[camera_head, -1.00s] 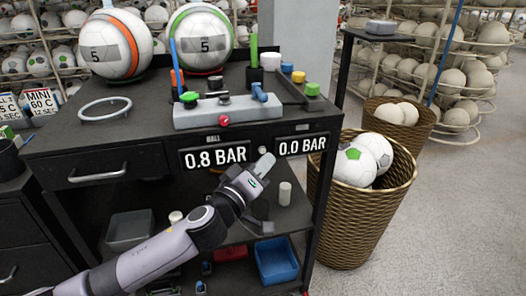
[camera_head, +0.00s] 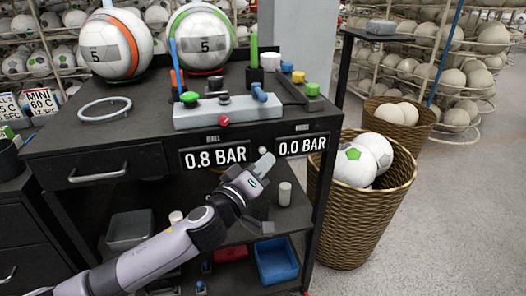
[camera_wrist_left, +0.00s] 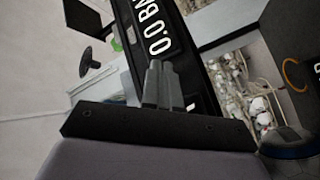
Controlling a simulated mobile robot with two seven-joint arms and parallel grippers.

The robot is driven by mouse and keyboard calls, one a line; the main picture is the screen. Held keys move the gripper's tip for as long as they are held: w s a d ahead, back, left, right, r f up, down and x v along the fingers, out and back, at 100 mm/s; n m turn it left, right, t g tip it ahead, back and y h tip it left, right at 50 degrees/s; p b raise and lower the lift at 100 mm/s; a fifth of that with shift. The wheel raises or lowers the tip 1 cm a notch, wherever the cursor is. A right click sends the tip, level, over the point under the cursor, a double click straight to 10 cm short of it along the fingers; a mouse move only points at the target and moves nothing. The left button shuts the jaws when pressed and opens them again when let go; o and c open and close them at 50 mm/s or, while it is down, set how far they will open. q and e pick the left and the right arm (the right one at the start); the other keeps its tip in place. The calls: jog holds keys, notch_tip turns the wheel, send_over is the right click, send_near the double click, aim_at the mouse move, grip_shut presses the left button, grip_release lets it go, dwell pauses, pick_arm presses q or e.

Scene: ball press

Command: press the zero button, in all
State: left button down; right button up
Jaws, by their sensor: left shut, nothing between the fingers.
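A small round white button (camera_head: 262,150) sits on the front panel of the bench between two displays. The left display (camera_head: 214,157) reads 0.8 BAR and the right display (camera_head: 301,145) reads 0.0 BAR. My left gripper (camera_head: 264,162) is shut and empty, its fingertips just below the white button in the head view. I cannot tell whether they touch it. In the left wrist view the shut fingers (camera_wrist_left: 160,84) point at the dark panel, beside the 0.0 BAR display (camera_wrist_left: 158,32). My right gripper is not in view.
The black bench holds a grey box with a red knob (camera_head: 224,120), two balls and a ring (camera_head: 105,107). A white cylinder (camera_head: 285,193) stands on the shelf below, near my gripper. A wicker basket (camera_head: 360,220) of balls stands to the right.

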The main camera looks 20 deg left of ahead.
pick_arm(q)
jog(key=shift+w+a, duration=0.15)
jog(key=shift+w, duration=0.05)
jog(key=shift+w+a, duration=0.1)
jog(key=shift+w, duration=0.1)
jog(key=shift+w+a, duration=0.3)
jog(key=shift+w, duration=0.1)
dwell(0.7)
dwell(0.3)
jog(key=shift+s+d, duration=0.5)
jog(key=shift+s, duration=0.25)
jog(key=s+d, duration=0.2)
jog(key=s, duration=0.2)
jog(key=shift+s+d, duration=0.1)
jog(key=shift+d, duration=0.3)
dwell(0.6)
